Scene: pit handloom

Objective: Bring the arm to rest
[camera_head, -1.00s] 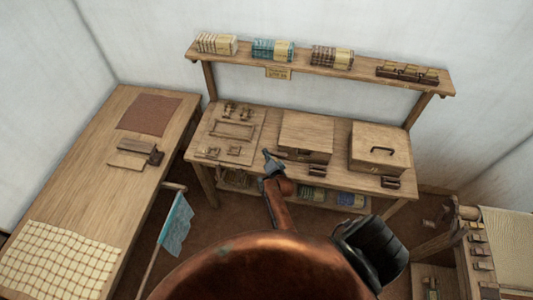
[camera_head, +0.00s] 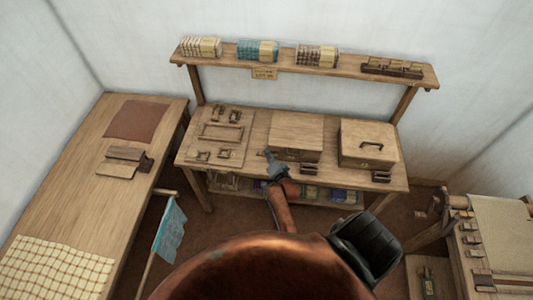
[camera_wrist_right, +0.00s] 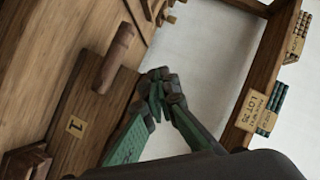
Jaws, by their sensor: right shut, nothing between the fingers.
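My right gripper (camera_head: 268,155) is at the front of the wooden workbench (camera_head: 258,130), beside the left wooden box (camera_head: 296,133). In the right wrist view its green fingers (camera_wrist_right: 160,88) meet at the tips, with nothing held between them. A brown rounded handle or bar (camera_wrist_right: 115,58) on a wooden surface is close by in that view, apart from the fingers. My right forearm runs up from the bottom of the head view. My left gripper is not in view.
A second box with a handle (camera_head: 367,143) stands on the bench at right. A shelf (camera_head: 340,70) holds yarn bundles above. A side table (camera_head: 88,205) is at left, a blue cloth (camera_head: 170,232) hangs near it, and a loom (camera_head: 497,245) stands at right.

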